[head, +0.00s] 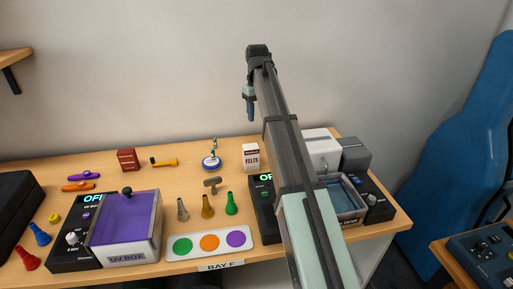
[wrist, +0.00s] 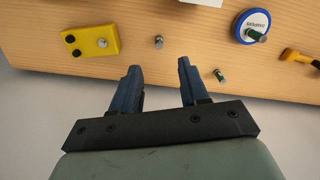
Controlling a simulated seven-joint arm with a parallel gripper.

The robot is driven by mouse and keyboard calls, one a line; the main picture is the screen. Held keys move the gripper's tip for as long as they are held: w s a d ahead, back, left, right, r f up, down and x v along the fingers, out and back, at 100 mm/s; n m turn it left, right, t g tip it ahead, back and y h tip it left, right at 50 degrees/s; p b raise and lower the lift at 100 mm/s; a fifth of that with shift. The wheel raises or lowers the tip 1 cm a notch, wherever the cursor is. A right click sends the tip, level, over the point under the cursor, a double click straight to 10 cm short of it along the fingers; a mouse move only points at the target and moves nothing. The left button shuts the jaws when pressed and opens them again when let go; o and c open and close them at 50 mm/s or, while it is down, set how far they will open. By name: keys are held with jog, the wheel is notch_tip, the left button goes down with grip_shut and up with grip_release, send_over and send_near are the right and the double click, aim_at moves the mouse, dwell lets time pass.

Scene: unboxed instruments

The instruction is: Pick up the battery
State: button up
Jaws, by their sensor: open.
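My gripper (wrist: 160,80) is open, with two blue fingers apart and nothing between them. In the head view my gripper (head: 250,112) hangs high above the back of the table, pointing down. Two small cylinders lie beyond the fingertips in the wrist view. One is a grey cylinder (wrist: 159,42), roughly ahead of the gap. The other is a small green cylinder with a pale end (wrist: 218,75), right of the right finger and near the table's edge. I cannot tell for sure which is the battery. Neither shows clearly in the head view.
A yellow box with black knobs (wrist: 90,41) lies left of the fingers in the wrist view. A blue round stand (wrist: 252,27) and a yellow-orange tool (wrist: 299,57) are to the right. The white box (head: 251,157) stands at the back. My arm hides part of the table.

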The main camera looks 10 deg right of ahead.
jog(key=f+m, duration=0.3)
jog(key=m, duration=0.4)
jog(key=f+m, duration=0.2)
jog(key=m, duration=0.6)
jog(key=w+f+m, duration=0.1)
jog(key=f+m, duration=0.2)
jog(key=m, duration=0.4)
jog(key=shift+w+d+f+m, duration=0.1)
jog(key=shift+d+f+m, duration=0.1)
jog(key=shift+f+m, duration=0.1)
jog(key=shift+a+f, duration=0.15)
jog(key=shift+f, duration=1.15)
jog(key=shift+a+f, duration=0.1)
jog(key=shift+f, duration=1.2)
jog(key=shift+c, duration=0.3)
grip_shut()
